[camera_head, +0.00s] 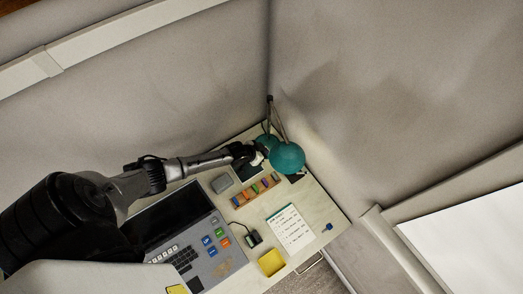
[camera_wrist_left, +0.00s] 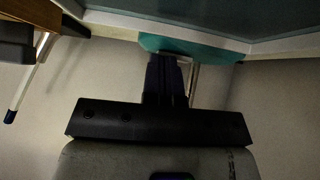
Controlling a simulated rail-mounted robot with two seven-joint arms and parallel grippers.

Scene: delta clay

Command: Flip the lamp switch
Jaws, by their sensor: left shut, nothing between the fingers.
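The teal desk lamp (camera_head: 287,158) stands at the back corner of the desk, with its round shade over the desk and its thin arm rising behind. My left gripper (camera_head: 258,156) is shut and empty, just left of the shade, by the lamp's base. In the left wrist view, my shut fingers (camera_wrist_left: 166,76) point at a teal part of the lamp (camera_wrist_left: 205,49). I cannot tell whether they touch it. The lamp switch cannot be made out in either view. My right gripper is not in view.
Grey partitions (camera_head: 335,90) close in behind the lamp.

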